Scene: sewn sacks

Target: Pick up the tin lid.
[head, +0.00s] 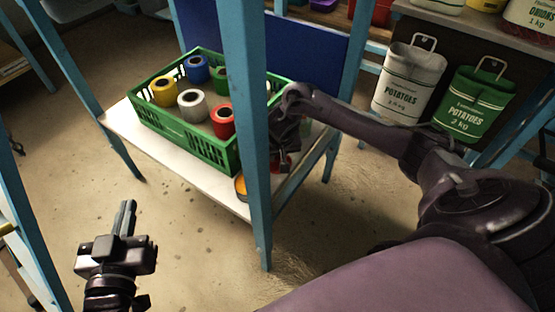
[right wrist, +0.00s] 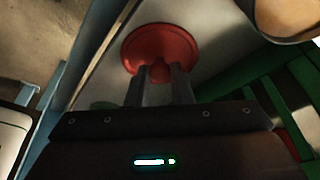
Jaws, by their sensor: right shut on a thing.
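The tin lid (right wrist: 160,48) is a red round disc with a small knob, seen in the right wrist view. My right gripper (right wrist: 163,80) is shut on its knob. In the head view a bit of the red lid (head: 283,163) shows behind the blue post, under my right gripper (head: 285,145), which is partly hidden. I cannot tell whether the lid touches the white shelf. My left gripper (head: 127,215) hangs over the floor at the lower left, empty, its fingers together.
A green crate (head: 180,139) with several coloured spools stands on the white shelf (head: 190,172). A round orange-topped container (head: 240,187) sits at the shelf's front edge, beside the blue post (head: 250,120). Potato sacks (head: 408,85) hang at the right.

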